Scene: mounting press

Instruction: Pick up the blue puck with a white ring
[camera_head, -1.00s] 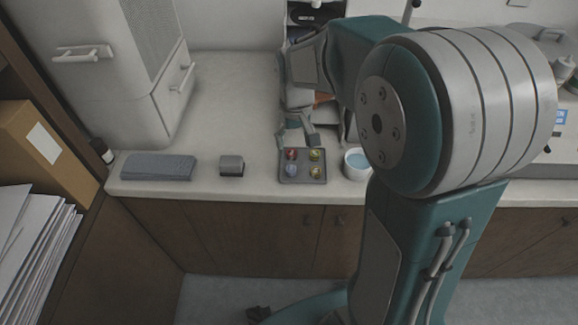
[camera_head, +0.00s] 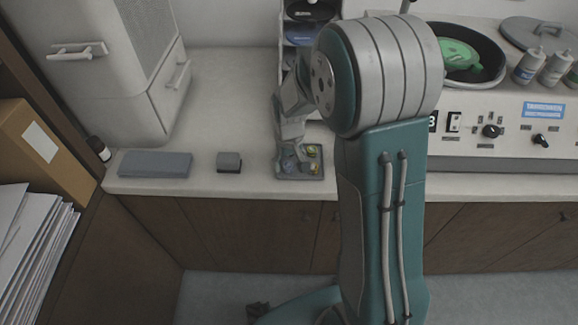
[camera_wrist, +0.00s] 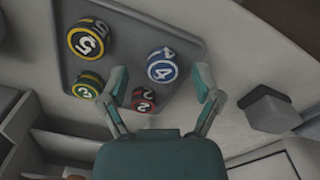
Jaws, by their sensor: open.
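The blue puck with a white ring and a 4 on top (camera_wrist: 162,66) lies on a grey tray (camera_wrist: 125,55) in the wrist view. My open, empty gripper (camera_wrist: 160,82) is over the tray, its fingertips spread to either side of the line to the blue puck. The red puck (camera_wrist: 144,100) lies nearer my palm, between the fingers. The green puck (camera_wrist: 87,86) is by the left finger, and the yellow puck (camera_wrist: 88,38) is farther up left. In the head view my gripper (camera_head: 292,150) partly covers the pucks on the tray (camera_head: 300,177).
A small dark grey block (camera_head: 229,162) and a flat grey slab (camera_head: 155,165) lie left of the tray on the counter. A machine with a control panel (camera_head: 500,135) and bottles (camera_head: 528,65) stands right. Shelves (camera_head: 303,32) stand behind. The left counter is mostly clear.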

